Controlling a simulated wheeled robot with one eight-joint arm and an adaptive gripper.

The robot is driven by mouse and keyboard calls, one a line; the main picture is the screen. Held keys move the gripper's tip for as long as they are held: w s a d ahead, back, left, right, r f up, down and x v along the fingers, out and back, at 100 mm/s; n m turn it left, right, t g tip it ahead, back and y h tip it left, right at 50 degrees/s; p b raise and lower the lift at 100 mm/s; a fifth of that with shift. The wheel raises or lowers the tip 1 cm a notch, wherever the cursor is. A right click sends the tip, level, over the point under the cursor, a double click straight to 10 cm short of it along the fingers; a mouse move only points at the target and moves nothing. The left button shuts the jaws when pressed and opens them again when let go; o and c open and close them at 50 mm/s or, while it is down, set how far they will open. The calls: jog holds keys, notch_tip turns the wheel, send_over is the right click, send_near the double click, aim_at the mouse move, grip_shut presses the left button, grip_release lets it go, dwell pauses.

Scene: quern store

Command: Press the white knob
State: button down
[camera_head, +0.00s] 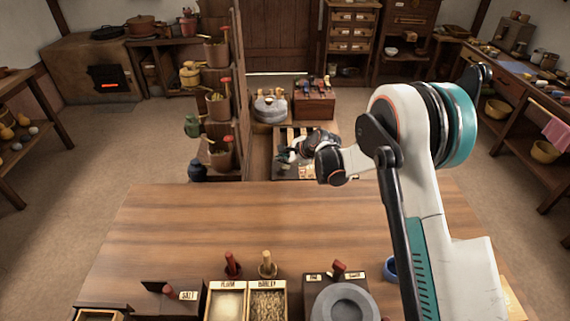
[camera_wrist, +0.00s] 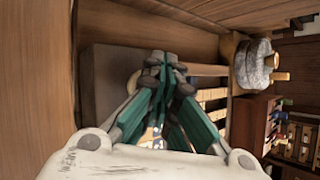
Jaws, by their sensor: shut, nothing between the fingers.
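My gripper (camera_head: 287,158) is at the far side of the wooden table, over a dark panel with pale bars (camera_head: 295,137). In the wrist view my gripper (camera_wrist: 166,62) is shut and empty, its teal fingers together. The dark panel (camera_wrist: 101,75) is behind the fingers, with pale bars (camera_wrist: 212,96) to their right. A cream rounded thing (camera_wrist: 133,82) shows just left of the fingers, partly hidden by them. I cannot tell whether it is the white knob or whether the fingers touch it. No white knob shows clearly in the head view.
The wooden table (camera_head: 215,215) has a clear middle. Bins and a grey round stone (camera_head: 342,303) line its near edge. A shelf with pots (camera_head: 221,105) stands left of the panel. A stone quern (camera_head: 270,108) and a wooden box (camera_head: 314,106) stand beyond it.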

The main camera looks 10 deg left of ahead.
aim_at(284, 165)
jog(key=shift+r, duration=0.6)
jog(key=shift+r+p, duration=1.35)
jog(key=shift+r, duration=1.15)
